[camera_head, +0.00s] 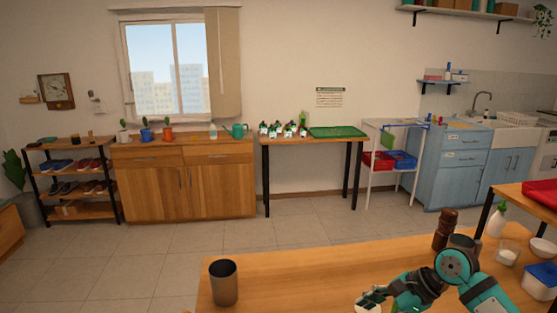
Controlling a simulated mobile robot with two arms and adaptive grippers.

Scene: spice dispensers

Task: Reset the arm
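My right arm comes in from the lower right over the wooden table (290,268), with its elbow in front of the pepper mill. My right gripper (375,297) is low over the near part of this table, by a small whitish thing that is cut off by the bottom edge. I cannot tell whether it is open or shut, or whether it touches that thing. A brown pepper mill (446,226) stands upright behind the arm. A dark metal cup (223,283) stands at the table's left end. My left gripper is not in view.
On the right are a squeeze bottle (497,220), a glass jar (508,253), a white bowl (543,246) and a white-lidded blue container (541,281). A red tray (541,192) lies on a side table. The wooden table is clear between cup and arm.

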